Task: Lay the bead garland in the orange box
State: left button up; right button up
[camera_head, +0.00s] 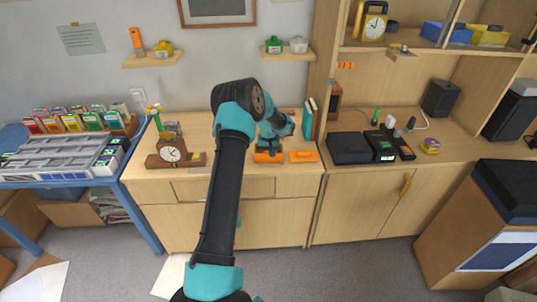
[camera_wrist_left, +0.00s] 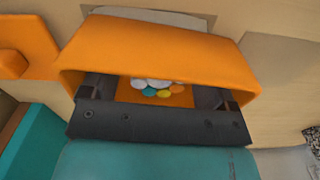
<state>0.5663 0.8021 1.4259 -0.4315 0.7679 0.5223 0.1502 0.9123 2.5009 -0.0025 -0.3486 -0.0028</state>
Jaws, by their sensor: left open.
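The orange box (camera_head: 262,158) stands on the wooden cabinet top, partly hidden by my left gripper (camera_head: 268,149), which points down into it. In the left wrist view, the orange box (camera_wrist_left: 165,38) fills the middle, and my left gripper (camera_wrist_left: 160,97) is open with its dark fingers apart inside it. Between the fingers, the bead garland (camera_wrist_left: 157,88) shows white, teal, yellow and orange beads against the orange box floor. Part of the garland is hidden by the box rim and the gripper. My right gripper is in neither view.
A flat orange lid-like piece (camera_head: 303,156) lies just right of the box. Upright books (camera_head: 308,120) stand behind it. A wooden clock (camera_head: 172,153) stands to the left, with bare wood between. A black case (camera_head: 350,148) sits farther right.

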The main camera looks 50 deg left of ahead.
pick_arm(q)
notch_tip(320, 180, up, 12)
jog(key=shift+r, duration=0.15)
dwell(0.4)
dwell(0.3)
